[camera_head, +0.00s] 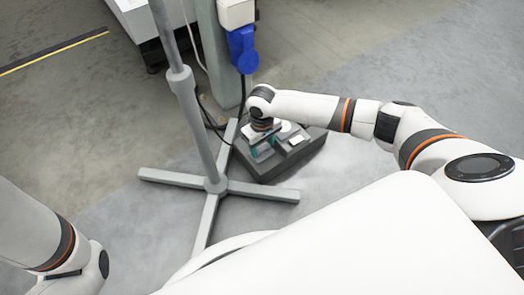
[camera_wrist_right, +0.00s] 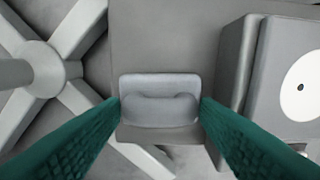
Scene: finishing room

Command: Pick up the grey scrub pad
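The grey scrub pad (camera_wrist_right: 158,101) is a light grey block with a rounded raised grip, seen in the middle of the right wrist view. It appears to lie on a dark grey surface. My right gripper (camera_wrist_right: 160,108) has its green fingers spread wide, one fingertip at each side of the pad. I cannot tell whether they touch it. In the head view my right gripper (camera_head: 262,146) points down over a dark grey unit on the floor, and the pad is hard to make out there. My left arm shows at the lower left, but its fingers are out of view.
The dark grey unit (camera_head: 301,150) carries a box with a white disc (camera_wrist_right: 301,87), right of the pad. A grey stand (camera_head: 215,184) with a pole and crossed feet is close on the left. A blue plug (camera_head: 243,50) and cables are behind. Floor to the right is clear.

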